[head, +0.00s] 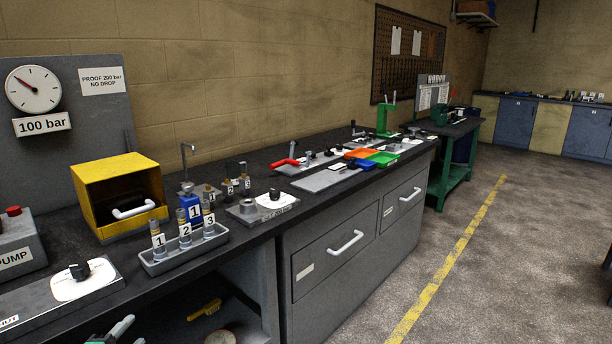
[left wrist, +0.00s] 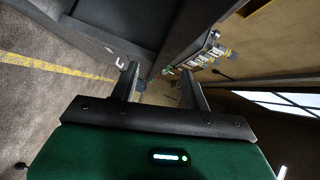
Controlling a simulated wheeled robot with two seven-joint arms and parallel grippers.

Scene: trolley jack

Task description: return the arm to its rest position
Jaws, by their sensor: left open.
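My left gripper (head: 134,330) shows at the bottom left of the head view, its green body cut by the lower edge. It is low, in front of the bench's open lower bay, and apart from the things on the bench top. In the left wrist view the gripper (left wrist: 158,70) has its two dark fingers spread with nothing between them. The rest of my left arm is out of the head view. My right gripper is in neither view.
The dark bench top (head: 72,218) runs above and beside the gripper. It carries a grey tray (head: 160,266) with numbered cylinders, a yellow box (head: 110,178) and a knob panel (head: 68,300). A yellow tool (head: 205,310) lies in the lower bay.

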